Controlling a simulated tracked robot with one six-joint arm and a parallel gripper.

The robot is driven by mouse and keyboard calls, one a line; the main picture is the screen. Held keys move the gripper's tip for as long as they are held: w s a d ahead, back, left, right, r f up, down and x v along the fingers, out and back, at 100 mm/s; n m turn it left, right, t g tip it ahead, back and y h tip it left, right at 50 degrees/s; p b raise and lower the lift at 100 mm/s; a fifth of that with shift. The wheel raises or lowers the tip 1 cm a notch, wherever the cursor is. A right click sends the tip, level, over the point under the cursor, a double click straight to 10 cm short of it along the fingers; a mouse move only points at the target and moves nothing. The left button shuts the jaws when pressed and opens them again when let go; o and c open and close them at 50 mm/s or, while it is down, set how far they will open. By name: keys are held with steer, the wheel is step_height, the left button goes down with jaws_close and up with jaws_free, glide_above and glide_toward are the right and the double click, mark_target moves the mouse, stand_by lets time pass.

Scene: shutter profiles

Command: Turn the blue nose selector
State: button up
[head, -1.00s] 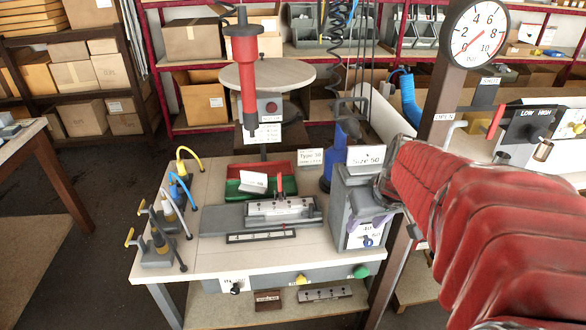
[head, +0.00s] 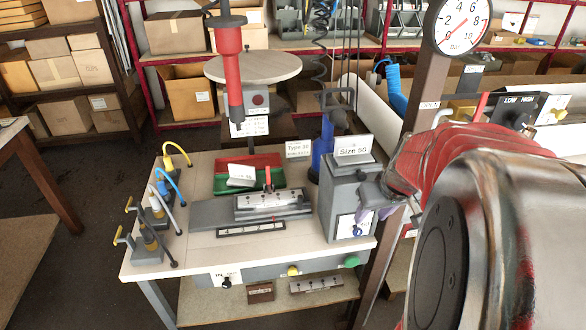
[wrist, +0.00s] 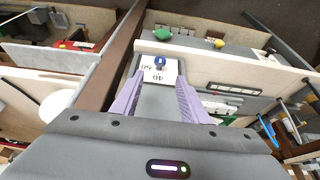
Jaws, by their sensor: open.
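The blue nose selector (head: 357,230) is a small blue knob on a white plate on the front of a grey box (head: 338,208) labelled Size 50. In the wrist view the blue selector (wrist: 160,62) sits on its number-marked white plate (wrist: 164,76), straight ahead of my fingers. My gripper (head: 374,213) is at the right front of the box, its purple fingers partly hidden by its own body. In the wrist view my gripper (wrist: 159,86) is open and empty, with the selector beyond and between the fingertips, apparently not touched.
A dark red-brown post (head: 403,150) with a pressure gauge (head: 461,24) stands close to the right of the box. Green (head: 351,261) and yellow (head: 293,270) buttons are on the bench's front edge. A grey fixture (head: 265,207) lies left of the box.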

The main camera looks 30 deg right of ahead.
mark_target(359, 230)
steer(key=shift+x, duration=5.85)
steer(key=c, duration=0.9)
steer(key=shift+a, duration=0.15)
steer(key=shift+c, duration=0.6)
